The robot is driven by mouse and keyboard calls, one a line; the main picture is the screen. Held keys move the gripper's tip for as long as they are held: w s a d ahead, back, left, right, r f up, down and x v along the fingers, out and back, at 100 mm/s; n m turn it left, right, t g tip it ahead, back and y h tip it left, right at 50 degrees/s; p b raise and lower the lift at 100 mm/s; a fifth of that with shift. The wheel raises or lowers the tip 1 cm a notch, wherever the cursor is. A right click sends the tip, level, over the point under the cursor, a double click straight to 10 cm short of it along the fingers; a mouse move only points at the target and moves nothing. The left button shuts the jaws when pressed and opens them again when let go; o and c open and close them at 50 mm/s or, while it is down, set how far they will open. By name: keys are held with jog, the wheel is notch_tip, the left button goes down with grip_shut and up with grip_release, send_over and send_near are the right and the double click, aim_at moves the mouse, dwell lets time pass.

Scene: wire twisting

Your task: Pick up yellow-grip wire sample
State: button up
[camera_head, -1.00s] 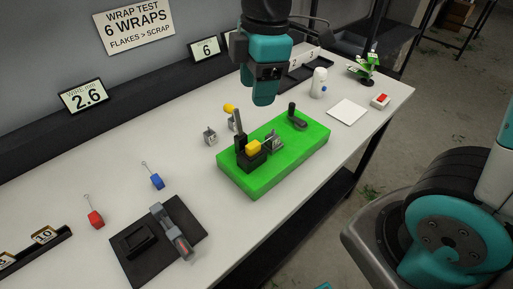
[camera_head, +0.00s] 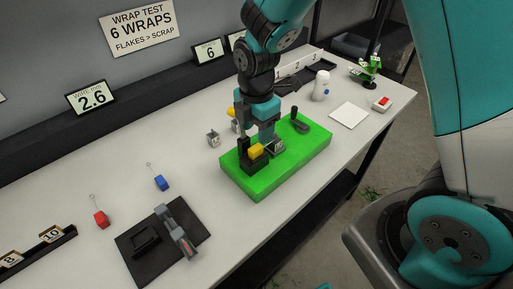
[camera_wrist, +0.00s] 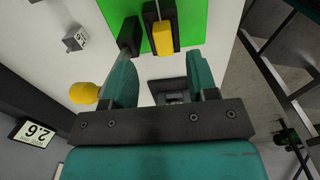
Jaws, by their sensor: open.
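The yellow grip (camera_head: 256,150) of the wire sample sits in a black holder on the green base (camera_head: 306,153). In the wrist view the yellow grip (camera_wrist: 165,38) lies just beyond the fingertips, with a thin wire running from it across the black holder. My gripper (camera_head: 262,138) is low over the green base, close behind the yellow grip. In the wrist view its teal jaws (camera_wrist: 161,60) are spread wide with nothing held between them. I cannot tell the exact height gap between the fingertips and the grip.
A dark post (camera_wrist: 130,37) stands close to one finger. A yellow ball (camera_wrist: 84,93) is beside that finger. A small marked block (camera_head: 213,139), red (camera_head: 101,219) and blue (camera_head: 161,183) samples, and a black mat (camera_head: 133,266) with a tool lie left. A white pad (camera_head: 349,115) lies right.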

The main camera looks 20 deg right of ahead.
aim_at(257, 146)
jog(key=shift+s+f+p, duration=0.2)
jog(key=shift+f+p, duration=0.75)
jog(key=shift+f, duration=1.75)
jog(key=shift+c, duration=0.4)
grip_shut()
